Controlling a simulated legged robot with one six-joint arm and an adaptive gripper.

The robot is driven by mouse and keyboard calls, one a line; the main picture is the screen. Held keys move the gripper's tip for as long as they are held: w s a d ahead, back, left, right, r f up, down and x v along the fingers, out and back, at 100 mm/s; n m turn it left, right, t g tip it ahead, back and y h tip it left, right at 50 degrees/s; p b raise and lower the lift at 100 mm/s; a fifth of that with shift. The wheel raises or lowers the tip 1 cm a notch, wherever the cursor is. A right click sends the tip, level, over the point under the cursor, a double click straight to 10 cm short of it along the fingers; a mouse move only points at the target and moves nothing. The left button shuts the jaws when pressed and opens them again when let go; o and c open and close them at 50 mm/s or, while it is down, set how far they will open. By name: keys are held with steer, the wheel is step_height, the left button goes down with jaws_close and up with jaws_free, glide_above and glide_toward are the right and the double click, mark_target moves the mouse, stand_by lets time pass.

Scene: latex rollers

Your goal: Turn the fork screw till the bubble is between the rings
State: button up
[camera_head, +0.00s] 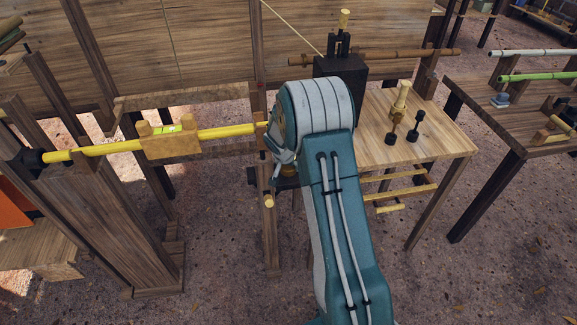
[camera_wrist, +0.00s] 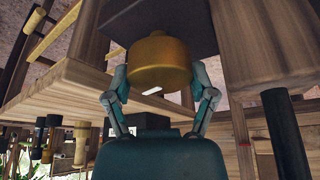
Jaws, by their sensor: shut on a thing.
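The fork screw is a round brass-coloured knob (camera_wrist: 160,62) under a dark block in the wrist view. My gripper (camera_wrist: 159,82) has one finger on each side of the knob and is shut on it from below. In the head view my arm hides most of the gripper and the screw. A long yellow roller (camera_head: 222,131) runs from the left post to behind my arm. A wooden level (camera_head: 172,148) sits on the roller, with a small green vial (camera_head: 170,129) on top. The bubble and rings are too small to place.
A wooden bench (camera_head: 440,140) at right carries a dark block (camera_head: 345,68), a wooden peg and black-headed tools. A dark wooden post (camera_head: 100,215) stands at left. Another table (camera_head: 490,110) is at far right. Open ground (camera_head: 220,290) lies in front.

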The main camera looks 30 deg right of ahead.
steer(key=shift+a+f, duration=0.1)
steer(key=shift+f, duration=0.05)
steer(key=o, duration=0.9)
steer(key=shift+c, duration=0.2)
steer(key=shift+r, duration=0.3)
steer(key=v, duration=1.1)
steer(key=shift+r, duration=0.2)
steer(key=shift+o, duration=0.3)
